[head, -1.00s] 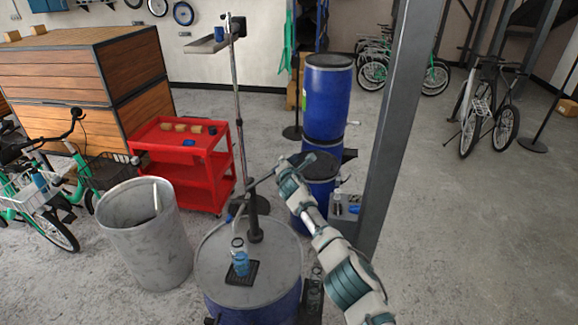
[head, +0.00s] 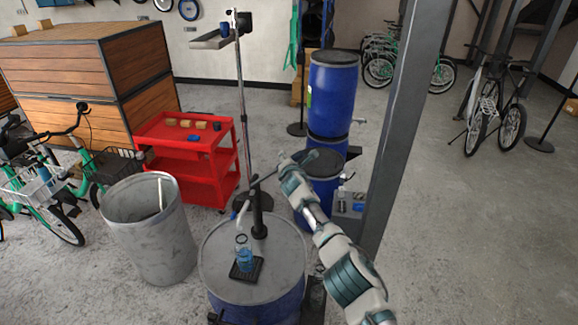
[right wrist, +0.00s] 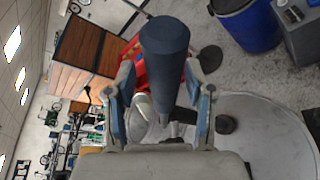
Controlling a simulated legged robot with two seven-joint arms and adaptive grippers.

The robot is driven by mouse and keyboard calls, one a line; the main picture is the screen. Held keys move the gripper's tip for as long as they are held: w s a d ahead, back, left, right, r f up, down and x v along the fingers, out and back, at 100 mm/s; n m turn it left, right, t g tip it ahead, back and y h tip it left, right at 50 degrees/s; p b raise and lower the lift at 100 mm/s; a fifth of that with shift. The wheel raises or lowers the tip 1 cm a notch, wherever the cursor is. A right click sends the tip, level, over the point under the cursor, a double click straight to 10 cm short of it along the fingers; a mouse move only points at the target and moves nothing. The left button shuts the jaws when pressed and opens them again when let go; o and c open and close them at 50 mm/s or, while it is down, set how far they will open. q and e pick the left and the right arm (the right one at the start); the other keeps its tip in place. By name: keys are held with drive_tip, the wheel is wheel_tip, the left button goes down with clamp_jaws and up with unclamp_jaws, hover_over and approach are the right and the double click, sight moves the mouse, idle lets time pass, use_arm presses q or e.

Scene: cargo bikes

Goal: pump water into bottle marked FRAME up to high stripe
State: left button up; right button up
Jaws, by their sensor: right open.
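A clear bottle with blue contents (head: 244,259) stands upright on a small black mat (head: 258,272) on top of the drum, under the curved pump spout (head: 243,212). Its marking, stripes and exact water level are too small to read. The black pump column (head: 259,218) rises from the drum lid. My right gripper (head: 291,163) is at the end of the pump lever. In the right wrist view the thick dark handle (right wrist: 165,60) lies between the open fingers, with one finger on each side; contact cannot be told. My left gripper is not in view.
A blue drum with a grey lid (head: 285,252) carries the pump. A grey bin (head: 150,240) stands left of it, a red cart (head: 187,160) behind. Stacked blue barrels (head: 331,90) and a steel post (head: 395,130) are close to my right arm.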

drive_tip(key=shift+s+d+r, duration=0.1)
drive_tip(key=shift+s, duration=0.1)
drive_tip(key=shift+s+r, duration=0.1)
drive_tip(key=shift+s, duration=0.55)
drive_tip(key=s, duration=1.5)
drive_tip(key=shift+r, duration=0.3)
